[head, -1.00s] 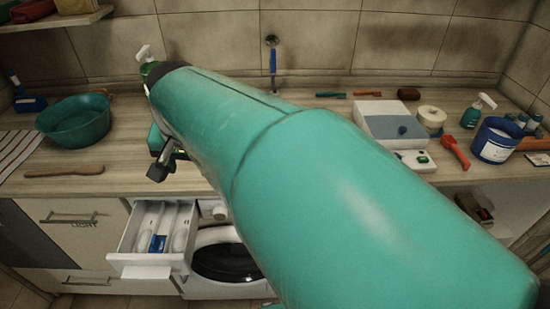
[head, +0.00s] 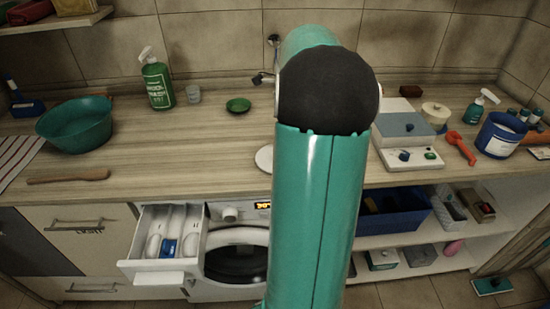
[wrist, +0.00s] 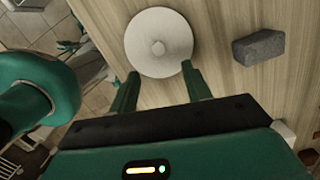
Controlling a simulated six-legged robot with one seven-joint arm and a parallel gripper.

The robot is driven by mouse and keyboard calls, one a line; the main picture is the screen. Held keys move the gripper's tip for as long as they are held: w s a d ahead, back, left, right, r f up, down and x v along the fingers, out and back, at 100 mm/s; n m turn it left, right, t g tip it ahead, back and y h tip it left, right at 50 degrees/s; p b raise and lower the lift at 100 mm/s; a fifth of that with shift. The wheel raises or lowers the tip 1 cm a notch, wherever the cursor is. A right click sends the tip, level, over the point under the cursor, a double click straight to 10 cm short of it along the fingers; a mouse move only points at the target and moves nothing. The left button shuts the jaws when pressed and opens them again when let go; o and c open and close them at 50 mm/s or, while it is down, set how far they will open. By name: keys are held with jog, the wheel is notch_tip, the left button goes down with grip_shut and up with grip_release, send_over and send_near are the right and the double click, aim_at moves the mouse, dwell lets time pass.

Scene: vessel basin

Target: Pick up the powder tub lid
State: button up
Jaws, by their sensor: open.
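In the head view part of this white disc (head: 264,158) shows at the counter's front, left of my arm, which hides the rest. My gripper (wrist: 160,69) is open and empty. Its two green fingertips are at the lid's near edge, one to each side; whether they touch it I cannot tell. My gripper is hidden behind my arm in the head view. A blue tub with a white label (head: 499,136) stands at the right of the counter.
A grey block (wrist: 258,47) lies right of the lid. A green dish (head: 238,105), green bottle (head: 158,80) and green basin (head: 75,125) stand to the left. A white scale-like device (head: 408,153) is on the right. An open detergent drawer (head: 150,265) juts out below.

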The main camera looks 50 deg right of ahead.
aim_at(264, 157)
jog(key=f, duration=0.3)
jog(key=shift+w+a+f, duration=0.1)
jog(key=shift+w, duration=0.15)
jog(key=shift+w+a+f, duration=0.1)
jog(key=shift+a+f, duration=0.1)
jog(key=shift+f, duration=1.35)
jog(key=shift+w+a+f, duration=0.1)
jog(key=shift+a+f, duration=0.05)
jog(key=shift+f, duration=1.4)
jog(key=c, duration=1)
